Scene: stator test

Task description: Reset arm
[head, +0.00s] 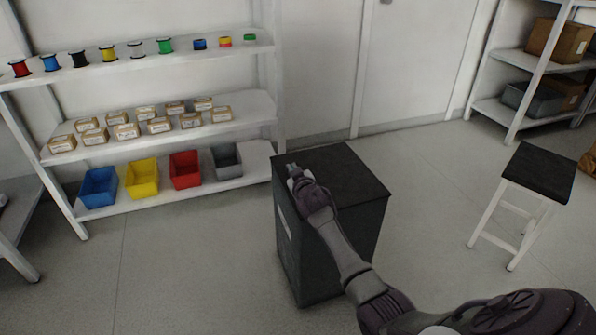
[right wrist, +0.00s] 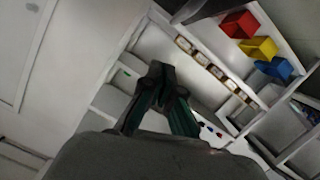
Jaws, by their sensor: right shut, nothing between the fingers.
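My right arm comes in from the lower right in the head view. Its gripper (head: 292,170) is over the left part of the black cabinet top (head: 345,170), pointing toward the shelf. I cannot tell its height above the top. In the right wrist view the right gripper (right wrist: 162,72) has its fingertips together with nothing between them. My left gripper does not show in either view.
A white shelf (head: 255,147) at the left holds several spools, boxes and blue, yellow (head: 142,178), red and grey bins. A black-topped stool (head: 540,172) stands at the right. A rack (head: 508,62) holds boxes behind it. The floor between cabinet and stool is clear.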

